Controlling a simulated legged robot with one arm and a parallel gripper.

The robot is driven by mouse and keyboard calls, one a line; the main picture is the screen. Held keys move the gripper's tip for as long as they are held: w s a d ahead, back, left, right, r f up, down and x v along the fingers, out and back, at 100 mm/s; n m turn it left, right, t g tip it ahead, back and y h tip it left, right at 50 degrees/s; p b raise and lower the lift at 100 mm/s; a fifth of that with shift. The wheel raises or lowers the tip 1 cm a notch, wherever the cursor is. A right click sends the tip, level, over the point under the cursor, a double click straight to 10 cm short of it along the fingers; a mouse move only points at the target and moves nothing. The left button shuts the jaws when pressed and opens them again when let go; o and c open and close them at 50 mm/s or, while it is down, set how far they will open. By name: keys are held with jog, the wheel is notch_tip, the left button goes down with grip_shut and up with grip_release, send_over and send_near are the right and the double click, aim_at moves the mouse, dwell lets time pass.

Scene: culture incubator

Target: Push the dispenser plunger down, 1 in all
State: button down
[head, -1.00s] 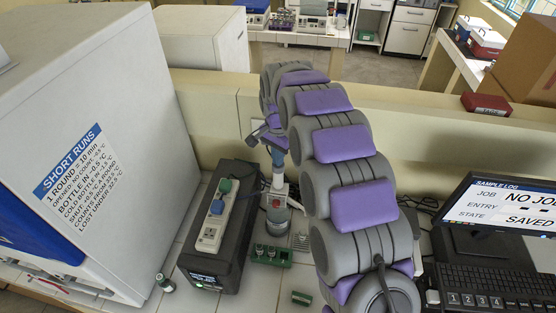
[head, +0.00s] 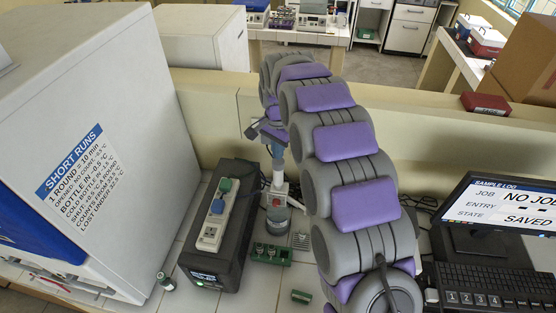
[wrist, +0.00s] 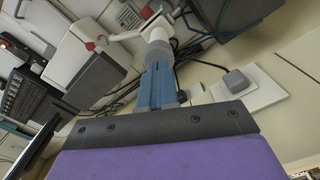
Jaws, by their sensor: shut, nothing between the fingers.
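The dispenser (head: 277,222) is a bottle with a white and red head, standing on the bench between the black box and my arm. Its pale plunger (head: 278,180) points up and also shows as a grey cylinder in the wrist view (wrist: 159,54). My gripper (head: 278,164) is above the plunger, with its blue fingers shut and empty. In the wrist view the fingertips (wrist: 157,66) line up with the plunger's top. They look at or very near it; I cannot tell whether they touch.
A black box (head: 220,240) with a socket strip stands left of the dispenser. A green rack (head: 270,255) with small vials sits in front. A small vial (head: 165,282) stands by the white incubator (head: 90,110).

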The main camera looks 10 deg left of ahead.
jog(key=shift+r, duration=0.1)
notch_tip(320, 180, up, 6)
jog(key=shift+f+p, duration=0.1)
jog(key=shift+p, duration=0.9)
